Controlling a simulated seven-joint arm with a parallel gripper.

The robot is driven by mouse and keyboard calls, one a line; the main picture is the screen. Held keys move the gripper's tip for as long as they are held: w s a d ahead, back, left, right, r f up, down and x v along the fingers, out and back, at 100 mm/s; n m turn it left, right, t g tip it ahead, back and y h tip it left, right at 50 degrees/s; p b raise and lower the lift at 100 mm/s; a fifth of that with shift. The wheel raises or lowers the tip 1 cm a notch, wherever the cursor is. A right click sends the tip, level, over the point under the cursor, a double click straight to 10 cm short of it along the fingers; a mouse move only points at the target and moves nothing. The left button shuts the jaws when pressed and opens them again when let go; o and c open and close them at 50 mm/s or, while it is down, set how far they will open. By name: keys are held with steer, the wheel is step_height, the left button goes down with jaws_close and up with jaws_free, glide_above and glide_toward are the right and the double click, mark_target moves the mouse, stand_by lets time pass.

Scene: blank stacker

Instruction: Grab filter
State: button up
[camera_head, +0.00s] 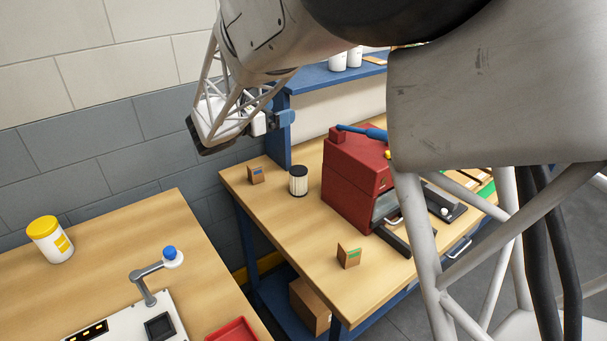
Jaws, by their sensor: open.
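The filter (299,181), a small pale ribbed cylinder with a black top and base, stands upright on the wooden bench (262,215). It is left of a red machine, with a small gap between them. My gripper (284,119) appears as a small blue and white end piece beside my arm's truss link, above and slightly left of the filter in the picture. It is apart from the filter and holds nothing that I can see. Its fingertips are too small to make out clearly.
The red machine (350,185) with a blue handle stands right of the filter. A small brown box (256,174) stands left; a small card-like block (349,255) stands nearer. A blue shelf post (278,150) rises behind. Another table (100,255) holds a yellow-lidded tub (50,240).

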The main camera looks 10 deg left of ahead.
glide_toward(291, 178)
steer(key=x, duration=0.5)
steer(key=shift+d, duration=0.15)
steer(key=shift+x, duration=1.25)
steer(key=shift+x, duration=2.65)
steer(key=c, duration=1)
